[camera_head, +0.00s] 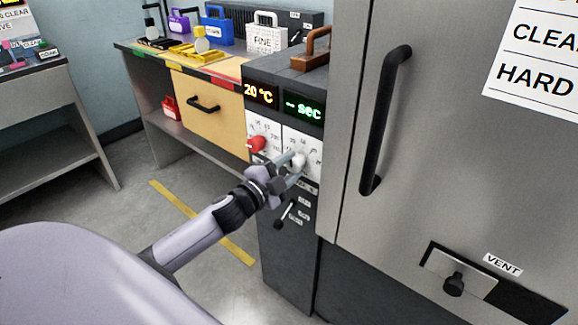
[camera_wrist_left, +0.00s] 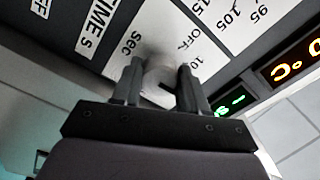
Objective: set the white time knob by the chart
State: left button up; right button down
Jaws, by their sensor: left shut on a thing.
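The white time knob (camera_head: 298,160) sits on the front panel of the control unit, below a green display (camera_head: 304,108) reading "-- sec". My left gripper (camera_head: 290,167) is shut on the knob. In the left wrist view the white knob (camera_wrist_left: 158,80) shows between the two dark fingers (camera_wrist_left: 162,85), with dial marks "OFF" and "10" and the words "TIME s" around it. The fingers hide part of the knob, and I cannot tell its exact setting. A red knob (camera_head: 256,144) is left of it, under an orange display (camera_head: 261,94) reading "20 °C". My right gripper is not in view.
A large steel cabinet with a black handle (camera_head: 384,120) stands close on the right, with a vent slide (camera_head: 455,284) low on it. A black lever (camera_head: 285,213) is below the knobs. A bench (camera_head: 150,62) with coloured modules stands behind. Floor is free at left.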

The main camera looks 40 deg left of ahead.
pick_arm(q)
jog(key=shift+m, duration=0.3)
jog(key=o, duration=1.1)
jog(key=shift+c, duration=0.2)
jog(key=shift+s, duration=0.1)
jog(key=s, duration=0.7)
jog(key=shift+a, duration=0.25)
